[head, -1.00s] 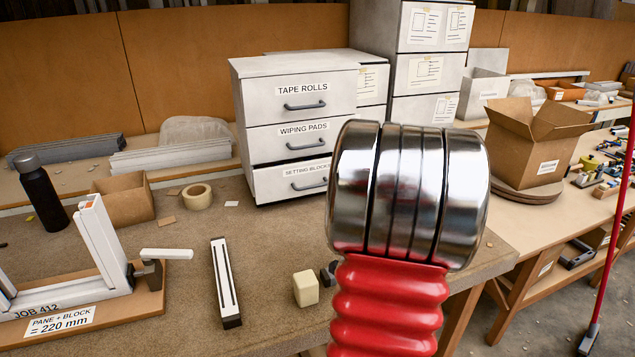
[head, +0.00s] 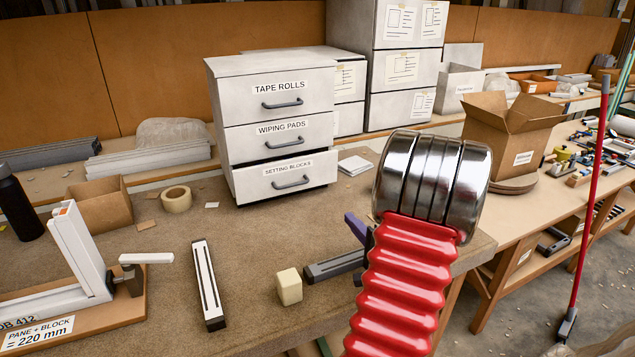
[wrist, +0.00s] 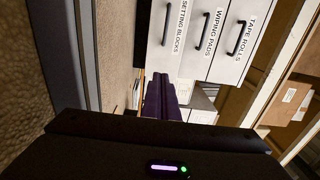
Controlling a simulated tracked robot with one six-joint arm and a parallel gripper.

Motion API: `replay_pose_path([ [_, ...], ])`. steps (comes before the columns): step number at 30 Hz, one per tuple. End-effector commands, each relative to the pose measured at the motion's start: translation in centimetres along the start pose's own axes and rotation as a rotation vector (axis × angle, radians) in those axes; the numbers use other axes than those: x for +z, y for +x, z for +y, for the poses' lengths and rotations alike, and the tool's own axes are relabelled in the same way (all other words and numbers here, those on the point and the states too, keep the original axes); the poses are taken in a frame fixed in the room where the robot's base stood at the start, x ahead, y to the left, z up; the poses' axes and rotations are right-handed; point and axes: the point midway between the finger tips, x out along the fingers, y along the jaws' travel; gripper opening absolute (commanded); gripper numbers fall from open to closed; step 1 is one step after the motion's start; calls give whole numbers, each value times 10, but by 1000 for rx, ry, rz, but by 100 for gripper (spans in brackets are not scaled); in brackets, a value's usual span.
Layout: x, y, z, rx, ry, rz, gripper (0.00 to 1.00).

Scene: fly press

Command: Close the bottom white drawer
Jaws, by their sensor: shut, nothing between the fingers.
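The white bottom drawer (head: 285,177), labelled SETTING BLOCKS, is partly open. Its front stands out from the white cabinet (head: 217,120), with a dark gap above it. The drawer front, with its dark bar handle, also shows turned sideways in the wrist view (wrist: 166,35). My gripper (wrist: 160,84) has purple fingers, closed together and empty, apart from the drawer. In the head view a purple finger (head: 356,227) shows to the right of and nearer than the drawer. My red and chrome arm hides the rest of the gripper.
The WIPING PADS drawer (head: 280,138) and TAPE ROLLS drawer (head: 279,96) are above. A tape roll (head: 177,199), slotted bar (head: 207,285), cream block (head: 289,287) and dark grey bar (head: 334,266) lie on the bench. The bench between block and cabinet is clear.

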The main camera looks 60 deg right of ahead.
Motion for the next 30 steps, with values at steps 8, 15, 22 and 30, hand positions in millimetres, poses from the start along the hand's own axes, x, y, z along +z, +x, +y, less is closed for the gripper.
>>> replay_pose_path([
  [8, 2, 34, 0, 0, -2, -4, 0],
  [15, 2, 71, 0, -1, -1, -4, 0],
  [22, 2, 107, 0, 0, -2, -3, 0],
  [30, 2, 148, 0, 0, -1, -3, 0],
])
